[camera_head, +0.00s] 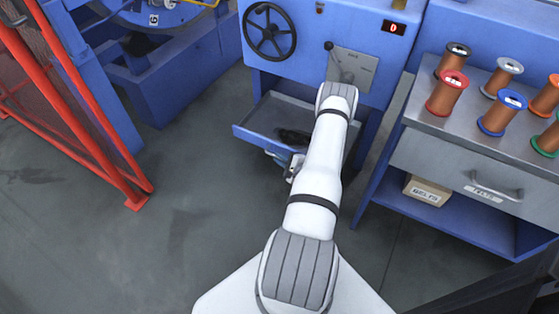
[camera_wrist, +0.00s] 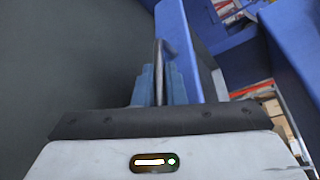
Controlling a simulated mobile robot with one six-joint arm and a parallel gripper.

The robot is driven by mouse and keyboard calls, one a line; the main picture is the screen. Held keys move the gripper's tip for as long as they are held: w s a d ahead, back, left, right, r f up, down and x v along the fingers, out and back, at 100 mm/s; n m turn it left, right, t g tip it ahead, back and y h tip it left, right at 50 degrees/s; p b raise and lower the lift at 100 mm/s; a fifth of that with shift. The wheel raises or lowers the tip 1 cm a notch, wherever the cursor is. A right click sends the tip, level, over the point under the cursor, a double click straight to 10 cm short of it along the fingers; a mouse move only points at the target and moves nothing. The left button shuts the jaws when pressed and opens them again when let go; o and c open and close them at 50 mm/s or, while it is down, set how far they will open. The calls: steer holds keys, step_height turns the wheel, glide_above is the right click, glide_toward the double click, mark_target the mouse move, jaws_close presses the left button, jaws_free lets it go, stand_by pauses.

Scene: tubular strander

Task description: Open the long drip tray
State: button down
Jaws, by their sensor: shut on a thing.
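The long drip tray (camera_head: 252,137) is a shallow tray with a blue front under the blue machine cabinet. It stands partly pulled out, and its grey inside with a dark patch shows from above. My arm hides its right part. My gripper (camera_wrist: 160,82) is shut on the tray's grey bar handle (camera_wrist: 163,50), between its blue finger pads. The blue tray front (camera_wrist: 186,32) is just beyond the handle. In the head view my gripper shows only partly, low at the tray front beside my arm.
A grey-topped bench (camera_head: 424,121) with several wire spools and a closed drawer stands at the right. A cardboard box (camera_head: 427,191) sits on its lower shelf. A red mesh guard (camera_head: 75,120) stands at the left. The floor (camera_head: 195,190) left of the tray is clear.

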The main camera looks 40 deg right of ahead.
steer(key=shift+w+d, duration=0.4)
steer(key=shift+d, duration=0.45)
steer(key=c, duration=1.5)
jaws_free()
steer(key=p+v, duration=0.2)
steer(key=v, duration=0.5)
steer(key=shift+s, duration=0.45)
steer(key=shift+w+r, duration=0.1)
